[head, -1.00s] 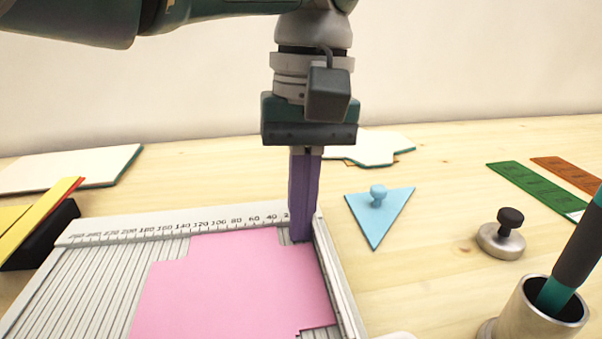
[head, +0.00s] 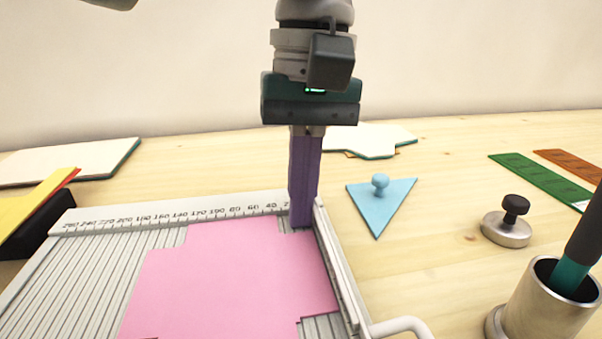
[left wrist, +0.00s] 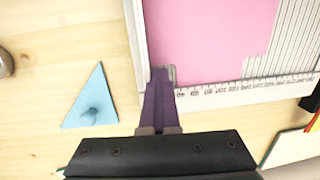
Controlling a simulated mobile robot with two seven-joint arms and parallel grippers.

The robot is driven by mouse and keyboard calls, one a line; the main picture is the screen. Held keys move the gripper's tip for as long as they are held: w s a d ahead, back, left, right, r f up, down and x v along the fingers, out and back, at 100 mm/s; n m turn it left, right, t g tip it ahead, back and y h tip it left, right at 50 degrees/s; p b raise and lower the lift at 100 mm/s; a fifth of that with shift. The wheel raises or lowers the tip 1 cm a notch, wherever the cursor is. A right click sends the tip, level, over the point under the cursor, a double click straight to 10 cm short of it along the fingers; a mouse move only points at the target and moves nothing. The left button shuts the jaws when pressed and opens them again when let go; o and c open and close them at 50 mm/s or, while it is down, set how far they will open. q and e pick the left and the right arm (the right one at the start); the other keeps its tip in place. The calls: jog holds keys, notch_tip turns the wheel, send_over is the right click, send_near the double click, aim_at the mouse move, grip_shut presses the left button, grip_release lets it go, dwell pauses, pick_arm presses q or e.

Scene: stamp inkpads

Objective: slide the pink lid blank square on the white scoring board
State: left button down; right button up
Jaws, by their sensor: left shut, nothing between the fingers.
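The pink lid blank (head: 225,280) lies flat on the grooved white scoring board (head: 75,275). It also shows in the left wrist view (left wrist: 205,40). Its right side lies along the board's right rail, and its notched far right corner is by the ruler corner. My left gripper (head: 301,225) is shut and empty, its purple fingers pointing down at that far right corner. In the left wrist view the fingertips (left wrist: 160,73) are at the notch by the blank's edge. I cannot tell whether they touch the blank. My right gripper is not in view.
A blue triangle with a knob (head: 382,205) lies right of the board. A metal weight with a black knob (head: 507,228) and a metal cup (head: 545,305) stand farther right. A black holder with yellow and red sheets (head: 38,225) stands at the left.

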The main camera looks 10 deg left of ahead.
pick_arm(q)
jog(key=shift+w+d+r+t+h+p, duration=0.2)
jog(key=shift+w+d+r+t, duration=0.15)
jog(key=shift+d+r, duration=0.25)
jog(key=shift+w+d+r+t+h+p, duration=0.15)
jog(key=shift+w+d+r+t+h, duration=0.1)
jog(key=shift+w+d+r, duration=0.25)
notch_tip(320, 180, up, 3)
jog(key=p, duration=0.3)
jog(key=shift+w+d, duration=0.1)
jog(key=r+p, duration=0.1)
jog(key=w+d+r+p, duration=0.1)
jog(key=p, duration=0.1)
jog(key=shift+w+r, duration=0.1)
jog(key=shift+r, duration=0.3)
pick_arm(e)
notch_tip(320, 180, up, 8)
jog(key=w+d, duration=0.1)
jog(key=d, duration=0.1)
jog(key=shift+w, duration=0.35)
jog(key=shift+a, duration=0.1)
